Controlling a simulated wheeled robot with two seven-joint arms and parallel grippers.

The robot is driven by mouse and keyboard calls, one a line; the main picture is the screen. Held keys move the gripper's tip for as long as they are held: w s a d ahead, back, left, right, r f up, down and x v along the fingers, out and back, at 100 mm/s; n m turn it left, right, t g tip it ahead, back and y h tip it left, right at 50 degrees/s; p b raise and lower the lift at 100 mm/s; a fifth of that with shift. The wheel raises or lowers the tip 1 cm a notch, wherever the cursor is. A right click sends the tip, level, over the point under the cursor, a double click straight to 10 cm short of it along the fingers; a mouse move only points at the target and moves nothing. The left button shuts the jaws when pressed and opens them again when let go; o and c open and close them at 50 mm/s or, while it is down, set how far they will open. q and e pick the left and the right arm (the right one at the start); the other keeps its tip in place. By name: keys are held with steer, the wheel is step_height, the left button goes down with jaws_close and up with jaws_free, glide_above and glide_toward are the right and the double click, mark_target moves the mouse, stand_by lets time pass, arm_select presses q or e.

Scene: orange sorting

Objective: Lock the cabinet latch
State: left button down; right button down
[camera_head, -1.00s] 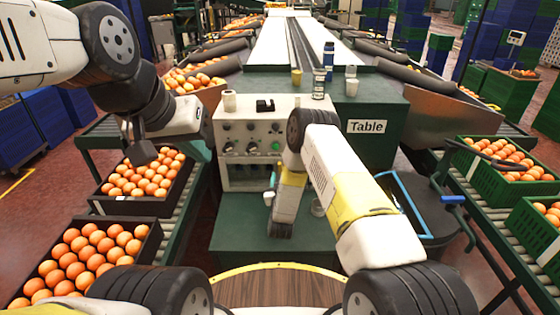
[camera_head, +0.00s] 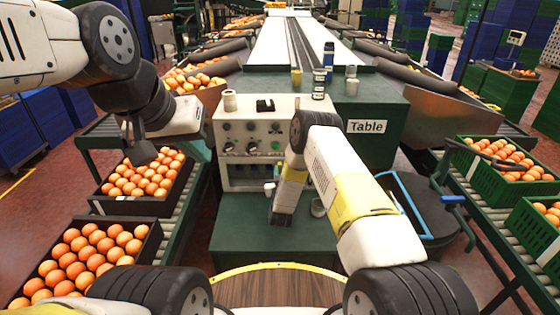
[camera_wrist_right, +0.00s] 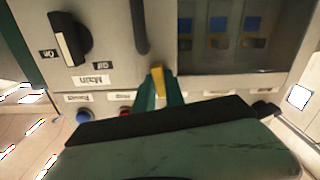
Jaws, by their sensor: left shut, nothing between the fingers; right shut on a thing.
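The cabinet (camera_head: 258,112) is a pale box with knobs and buttons on its front and a recessed opening below. In the right wrist view, its front (camera_wrist_right: 115,20) shows a black rotary knob (camera_wrist_right: 70,40) marked On and Off, and a dark upright bar (camera_wrist_right: 140,25) beside the opening. My right gripper (camera_wrist_right: 158,90) is shut at the cabinet front, just below the bar's end. A yellow piece shows at its tips; what it grips is not clear. My left gripper (camera_head: 200,150) is beside the cabinet's left side, shut and empty, its tips hidden.
Crates of oranges (camera_head: 100,200) stand on the left conveyor, and green crates (camera_head: 500,185) on the right one.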

steer(key=n, duration=0.3)
steer(key=shift+a+n, duration=0.15)
steer(key=shift+n, duration=0.25)
steer(key=n, duration=0.3)
steer(key=shift+n, duration=0.3)
steer(key=n, duration=0.4)
steer(key=shift+n, duration=2.2)
steer(key=c, duration=1.4)
jaws_free()
